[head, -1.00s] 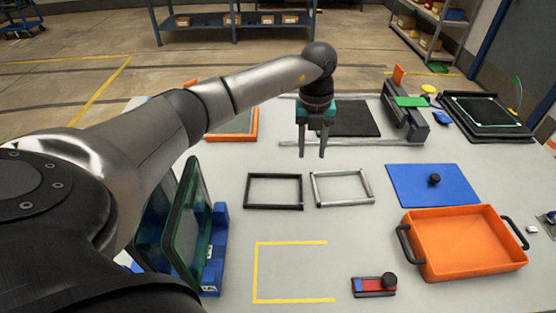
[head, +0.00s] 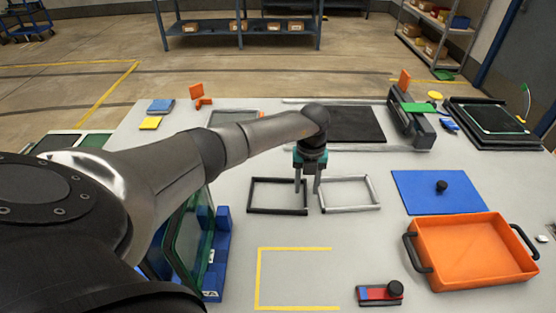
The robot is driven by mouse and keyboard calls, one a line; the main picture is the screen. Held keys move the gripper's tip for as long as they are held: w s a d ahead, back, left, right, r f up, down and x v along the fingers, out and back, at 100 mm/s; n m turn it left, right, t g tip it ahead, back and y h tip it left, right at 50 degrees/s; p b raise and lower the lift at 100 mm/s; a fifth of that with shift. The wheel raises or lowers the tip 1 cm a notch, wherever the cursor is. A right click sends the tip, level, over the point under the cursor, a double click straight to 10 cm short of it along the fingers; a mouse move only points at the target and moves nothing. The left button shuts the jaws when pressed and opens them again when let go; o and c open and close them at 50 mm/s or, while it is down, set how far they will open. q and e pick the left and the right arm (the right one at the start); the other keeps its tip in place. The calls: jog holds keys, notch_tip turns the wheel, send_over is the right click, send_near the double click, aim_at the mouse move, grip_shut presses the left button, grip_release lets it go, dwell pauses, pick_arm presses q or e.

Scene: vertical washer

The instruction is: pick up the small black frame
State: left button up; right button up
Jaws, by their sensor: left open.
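The small black frame (head: 278,211) lies flat on the table in the middle of the head view. A silver frame (head: 350,208) of similar size lies just to its right. My left gripper (head: 307,189) points down, its two fingers apart with nothing seen between them. In the picture the fingers overlap the black frame's right side and the gap between the two frames. I cannot tell how high the fingertips are above the table. My right gripper is not in view.
A blue board (head: 420,192) with a black knob and an orange tray (head: 468,255) with black handles are on the right. Glass panes (head: 190,240) stand in a blue rack at the left. A red and blue block (head: 377,296) lies in front. The yellow-marked area (head: 290,280) is empty.

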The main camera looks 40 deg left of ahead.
pick_arm(q)
notch_tip(320, 180, down, 2)
jog(key=shift+f, duration=0.15)
grip_shut()
dwell(0.3)
dwell(0.4)
